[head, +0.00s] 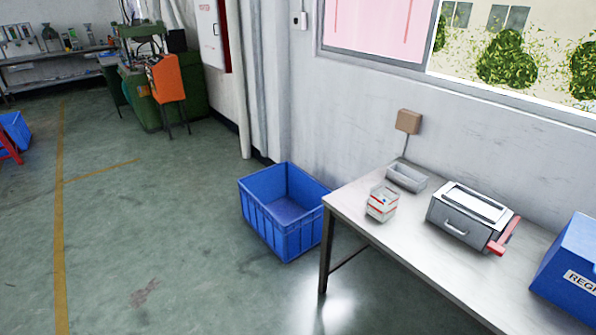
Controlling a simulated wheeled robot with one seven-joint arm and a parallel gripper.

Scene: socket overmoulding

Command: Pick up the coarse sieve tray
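A small grey open tray (406,178) sits at the back left of the table, against the wall. No mesh can be made out in it, so I cannot tell whether it is the coarse sieve tray. A grey box-shaped unit (468,213) stands to its right, with a front handle, a pale framed top and a red lever (503,237) on its right side. Whether a sieve tray is in this unit cannot be seen. My gripper is not in view.
The table (430,258) also bears a small white-and-red carton (382,203) and a blue bin (572,265) with a partly cut-off label. A blue crate (285,211) stands on the floor left of the table. The green floor (150,240) is open at left and front.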

